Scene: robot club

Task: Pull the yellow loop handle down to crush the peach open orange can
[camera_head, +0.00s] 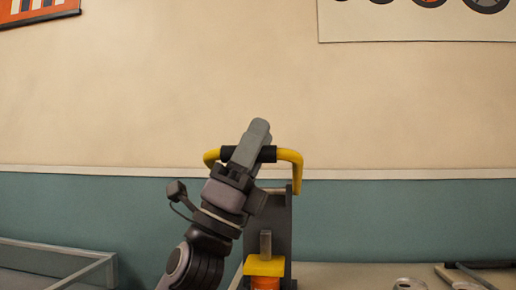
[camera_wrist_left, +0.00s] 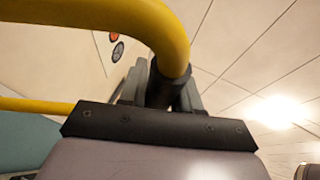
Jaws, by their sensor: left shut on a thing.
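The yellow loop handle (camera_head: 291,160) with a black grip stands raised at the top of a dark upright crusher (camera_head: 278,222). My left gripper (camera_head: 258,135) is shut on the black grip of the handle. In the left wrist view the yellow bar (camera_wrist_left: 165,30) curves down to the black grip between the fingers (camera_wrist_left: 165,85). Low on the crusher is a yellow block (camera_head: 264,267), with the orange can (camera_head: 265,283) just under it, cut off by the bottom edge. My right gripper is not in view.
A pale table surface (camera_head: 345,275) lies to the right, with a can top (camera_head: 409,284) and a dark-edged tray (camera_head: 480,273) on it. A glass-sided case (camera_head: 60,262) stands at lower left. A cream and teal wall is behind.

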